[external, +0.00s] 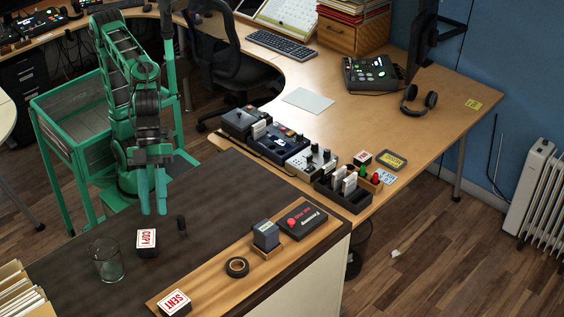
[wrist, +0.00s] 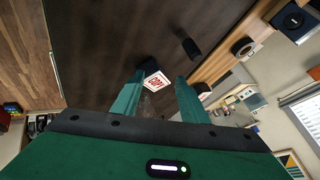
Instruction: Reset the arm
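My arm (external: 135,85) is bent, with the forearm folded down at the left of the dark desk. My gripper (external: 153,212) points down above the desk's far edge; in the wrist view my gripper (wrist: 159,79) has its two green fingers apart with nothing held. The block labelled COPY (external: 147,241) sits on the dark desktop just in front of the fingertips, apart from them. In the wrist view the COPY block (wrist: 155,80) shows beyond and between the fingers.
A glass (external: 106,262) stands left of the COPY block and a small black cylinder (external: 181,226) right of it. A wooden board (external: 210,285) bears a SENT block (external: 175,302), a tape roll (external: 237,267) and a stamp (external: 266,236). The dark desktop (external: 230,195) is bare behind it.

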